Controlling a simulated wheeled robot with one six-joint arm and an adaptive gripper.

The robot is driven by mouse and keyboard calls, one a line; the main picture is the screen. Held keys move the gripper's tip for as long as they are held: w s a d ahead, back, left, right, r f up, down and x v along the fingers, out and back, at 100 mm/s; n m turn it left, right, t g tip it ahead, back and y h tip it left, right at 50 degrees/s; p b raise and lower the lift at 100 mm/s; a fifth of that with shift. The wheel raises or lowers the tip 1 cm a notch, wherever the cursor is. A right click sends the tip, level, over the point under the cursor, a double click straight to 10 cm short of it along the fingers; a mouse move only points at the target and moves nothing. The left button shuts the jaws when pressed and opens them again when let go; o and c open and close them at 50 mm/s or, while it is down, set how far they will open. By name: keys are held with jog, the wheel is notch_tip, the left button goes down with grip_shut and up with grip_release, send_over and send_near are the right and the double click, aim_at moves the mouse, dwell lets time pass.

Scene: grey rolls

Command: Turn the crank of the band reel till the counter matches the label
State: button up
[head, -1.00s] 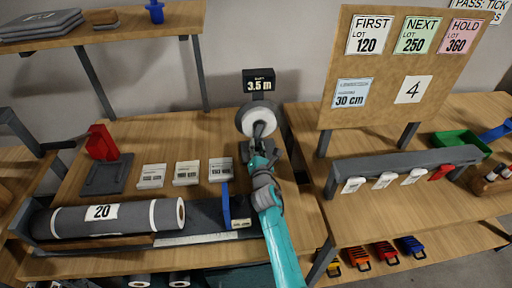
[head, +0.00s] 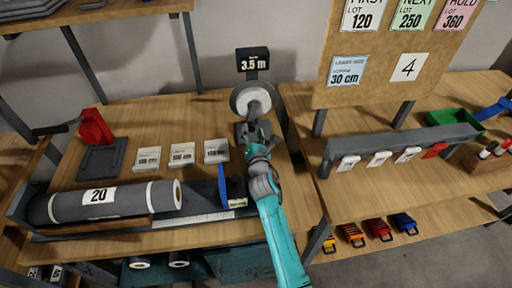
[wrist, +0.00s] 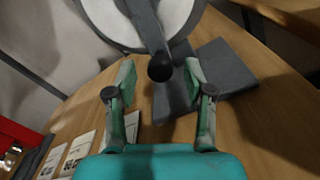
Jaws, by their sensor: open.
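The band reel (head: 238,101) is a white disc on a dark stand at the back of the bench. Its counter (head: 253,63) above reads 3.5 m. The grey crank (wrist: 147,28) crosses the reel's face in the wrist view and ends in a dark round knob (wrist: 160,68). My gripper (head: 258,130) is in front of the reel. In the wrist view my gripper (wrist: 160,80) is open, with one finger on each side of the knob and visible gaps. Three white cards (head: 181,155) lie left of the reel; their small print is too blurred to read.
A grey roll (head: 65,207) marked 20 lies at the front left, near a blue upright piece (head: 223,185) and a ruler. A red device (head: 95,128) stands behind it. A board (head: 432,92) with lot signs, a 30 cm sign and a 4 stands at right, above a grey rail (head: 400,140).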

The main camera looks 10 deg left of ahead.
jog(key=v, duration=0.9)
jog(key=shift+s, duration=0.1)
